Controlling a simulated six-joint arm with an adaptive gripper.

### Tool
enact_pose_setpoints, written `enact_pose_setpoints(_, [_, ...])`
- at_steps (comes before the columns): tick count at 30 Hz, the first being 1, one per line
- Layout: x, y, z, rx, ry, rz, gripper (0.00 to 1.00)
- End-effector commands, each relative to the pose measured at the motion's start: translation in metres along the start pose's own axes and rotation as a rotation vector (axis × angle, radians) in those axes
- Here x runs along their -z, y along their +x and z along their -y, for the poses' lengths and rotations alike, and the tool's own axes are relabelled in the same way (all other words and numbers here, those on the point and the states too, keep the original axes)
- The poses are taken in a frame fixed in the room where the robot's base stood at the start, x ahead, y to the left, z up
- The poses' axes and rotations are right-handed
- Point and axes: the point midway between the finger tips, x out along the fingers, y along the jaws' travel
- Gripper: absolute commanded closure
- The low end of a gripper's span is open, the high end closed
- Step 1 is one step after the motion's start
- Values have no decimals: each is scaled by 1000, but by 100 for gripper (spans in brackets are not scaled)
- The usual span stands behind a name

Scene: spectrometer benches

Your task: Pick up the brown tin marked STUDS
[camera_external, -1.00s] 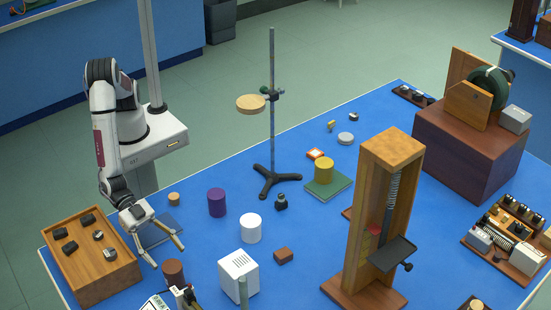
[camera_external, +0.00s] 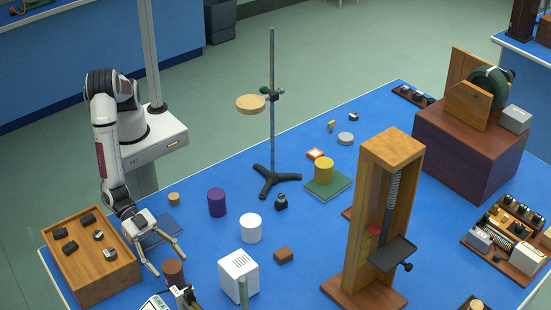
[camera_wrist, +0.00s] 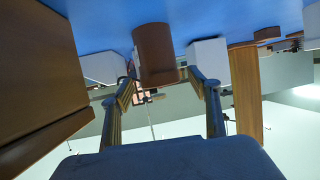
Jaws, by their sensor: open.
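The brown tin (camera_external: 173,273) stands on the blue bench, to the right of the wooden tray. No lettering on it is readable. My gripper (camera_external: 170,266) is open, its fingers pointing down towards the tin with one on each side in the picture. In the wrist view the tin (camera_wrist: 155,50) appears ahead, with one end between the spread fingertips of my gripper (camera_wrist: 160,82). I cannot tell whether either finger touches it.
The wooden tray (camera_external: 126,266) with several dark blocks is close on the left. A white box (camera_external: 238,275) stands to the right, and a device (camera_external: 184,297) is in front. A white cylinder (camera_external: 251,228) and a purple cylinder (camera_external: 216,202) stand farther back.

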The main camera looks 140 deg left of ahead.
Motion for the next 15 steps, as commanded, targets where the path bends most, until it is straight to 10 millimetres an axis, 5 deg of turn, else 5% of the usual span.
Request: enact_pose_setpoints(15, [-9, 34, 0, -1, -1, 0, 39])
